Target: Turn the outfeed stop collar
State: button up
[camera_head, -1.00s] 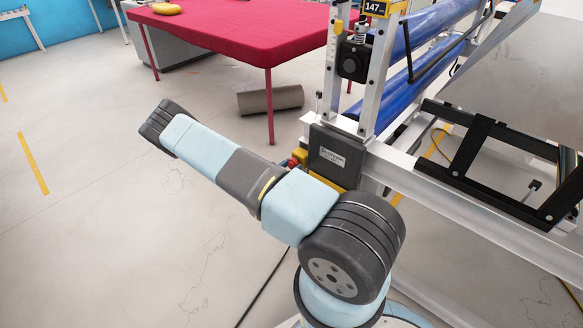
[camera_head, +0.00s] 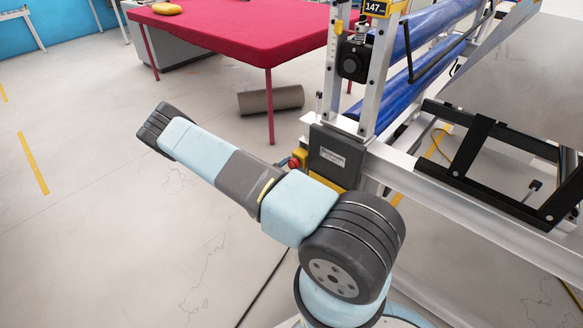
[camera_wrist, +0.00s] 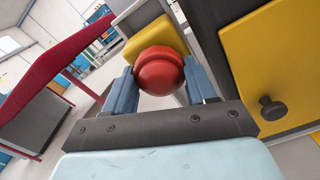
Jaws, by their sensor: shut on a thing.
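The red, rounded collar (camera_wrist: 160,72) sits on a yellow housing (camera_wrist: 143,42) in the wrist view. My gripper (camera_wrist: 158,74) has its two blue fingers on either side of the collar and is shut on it. In the head view the red collar (camera_head: 293,163) is a small spot on the machine's near left corner, just behind my arm. The collar's underside is hidden in the wrist view.
A yellow panel with a dark knob (camera_wrist: 271,108) stands close on the right in the wrist view. A grey box (camera_head: 333,158) is beside the collar on the machine frame (camera_head: 480,210). A red-topped table (camera_head: 235,35) and a grey roll (camera_head: 270,99) are behind. Floor at left is clear.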

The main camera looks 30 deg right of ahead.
jog(key=shift+w, duration=0.15)
jog(key=o, duration=1.1)
jog(key=shift+c, duration=0.2)
jog(key=v, duration=1.4)
jog(key=shift+d, duration=0.1)
